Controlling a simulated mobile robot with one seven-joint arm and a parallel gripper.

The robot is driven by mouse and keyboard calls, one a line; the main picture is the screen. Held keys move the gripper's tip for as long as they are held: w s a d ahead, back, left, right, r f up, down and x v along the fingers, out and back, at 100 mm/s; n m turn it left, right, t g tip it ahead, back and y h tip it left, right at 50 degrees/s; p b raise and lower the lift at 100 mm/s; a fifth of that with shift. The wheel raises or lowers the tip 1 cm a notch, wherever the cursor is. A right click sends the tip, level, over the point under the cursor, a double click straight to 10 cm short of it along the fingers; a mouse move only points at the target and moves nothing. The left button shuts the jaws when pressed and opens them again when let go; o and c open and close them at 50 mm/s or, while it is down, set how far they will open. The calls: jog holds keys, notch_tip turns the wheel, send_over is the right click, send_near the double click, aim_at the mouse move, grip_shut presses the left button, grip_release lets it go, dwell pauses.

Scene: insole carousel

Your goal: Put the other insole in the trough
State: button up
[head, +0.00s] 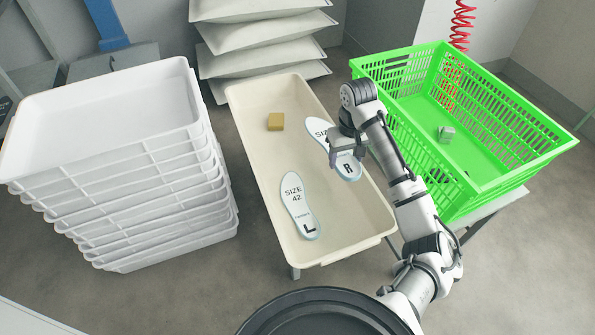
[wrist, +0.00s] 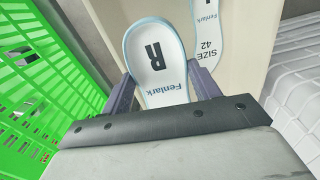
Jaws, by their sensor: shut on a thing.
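The trough (head: 255,125) is a long cream tray on legs in the middle of the head view. A pale insole marked L, size 42 (head: 298,205), lies face up in its near part; part of it shows in the wrist view (wrist: 208,35). My gripper (head: 347,152) is shut on the insole marked R (head: 347,168), across its width. In the head view this insole overlaps the trough's right rim and appears raised above it. The wrist view shows the R end of the insole (wrist: 157,60) between my fingers. My gripper hides its middle in the head view.
A tan block (head: 275,121) lies in the trough's far part. A green crate (head: 500,187) with a small grey block (head: 446,133) inside stands at right. Stacked white trays (head: 120,150) stand at left. Pale stacked sacks (head: 265,62) are behind the trough.

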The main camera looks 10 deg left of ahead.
aim_at(336, 204)
jog(key=f+b, duration=0.1)
jog(key=f, duration=0.9)
jog(key=f+b, duration=0.1)
jog(key=f, duration=0.9)
jog(key=shift+s+a+f, duration=0.1)
jog(key=shift+a+f, duration=0.1)
jog(key=shift+f, duration=0.1)
jog(key=shift+f, duration=0.1)
jog(key=o, duration=1)
jog(key=shift+c, duration=0.2)
